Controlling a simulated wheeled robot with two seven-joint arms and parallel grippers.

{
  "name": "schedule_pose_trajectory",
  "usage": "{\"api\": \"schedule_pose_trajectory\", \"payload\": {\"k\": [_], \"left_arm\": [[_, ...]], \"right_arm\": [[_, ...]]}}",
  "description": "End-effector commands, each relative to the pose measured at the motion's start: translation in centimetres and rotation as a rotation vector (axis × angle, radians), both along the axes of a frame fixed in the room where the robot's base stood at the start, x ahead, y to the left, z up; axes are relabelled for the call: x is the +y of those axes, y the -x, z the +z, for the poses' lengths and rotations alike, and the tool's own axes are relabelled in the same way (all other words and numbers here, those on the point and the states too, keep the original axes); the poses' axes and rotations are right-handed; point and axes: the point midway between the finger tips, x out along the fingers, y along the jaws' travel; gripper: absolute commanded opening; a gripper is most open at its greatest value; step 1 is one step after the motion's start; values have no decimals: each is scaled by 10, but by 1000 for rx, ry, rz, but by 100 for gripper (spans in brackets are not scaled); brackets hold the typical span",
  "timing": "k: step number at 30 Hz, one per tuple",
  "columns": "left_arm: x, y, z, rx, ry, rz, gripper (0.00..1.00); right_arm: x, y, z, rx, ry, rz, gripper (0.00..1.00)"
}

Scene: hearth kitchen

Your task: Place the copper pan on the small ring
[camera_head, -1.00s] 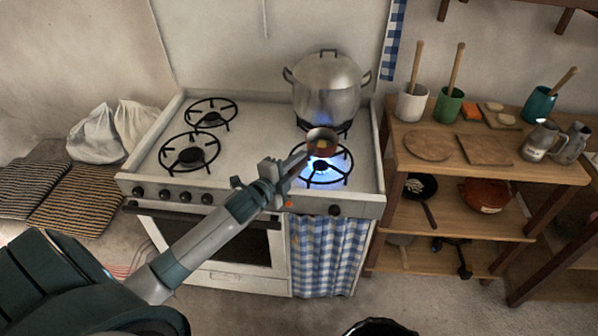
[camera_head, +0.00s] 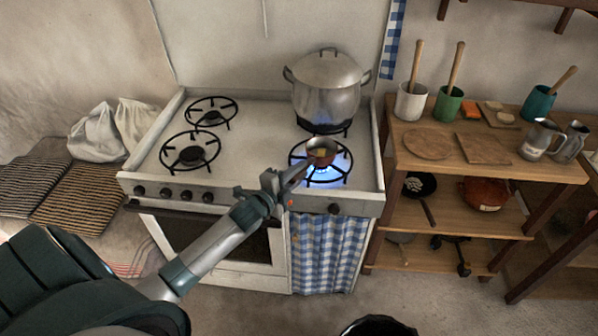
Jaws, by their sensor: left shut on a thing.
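The small copper pan (camera_head: 321,152) is over the front right ring (camera_head: 343,172) of the white stove, near its centre. Blue flame shows below the pan. Something yellowish is inside the pan. My left gripper (camera_head: 297,175) is shut on the pan's handle, at the front left of the pan. The handle is mostly hidden by the gripper. I cannot tell whether the pan touches the ring or hangs just above it. My right gripper is not in view.
A large lidded pot (camera_head: 328,88) stands on the back right ring, close behind the pan. The front left ring (camera_head: 190,153) and back left ring (camera_head: 211,113) are empty. A wooden shelf (camera_head: 400,150) with utensils and mugs stands right of the stove.

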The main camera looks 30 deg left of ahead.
Motion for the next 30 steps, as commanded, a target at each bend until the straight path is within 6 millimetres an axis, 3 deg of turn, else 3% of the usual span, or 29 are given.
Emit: {"api": "schedule_pose_trajectory", "payload": {"k": [1, 3, 17, 23, 30], "left_arm": [[0, 0, -2, 0, 0, 0, 21], [0, 0, -1, 0, 0, 0, 37], [0, 2, 1, 0, 0, 0, 37], [1, 19, 2, 1, 0, 0, 37], [2, 55, 7, 1, 0, -1, 37]], "right_arm": [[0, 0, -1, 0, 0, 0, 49], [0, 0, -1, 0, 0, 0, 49], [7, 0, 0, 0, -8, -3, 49], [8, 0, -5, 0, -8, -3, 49], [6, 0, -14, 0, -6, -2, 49]]}}
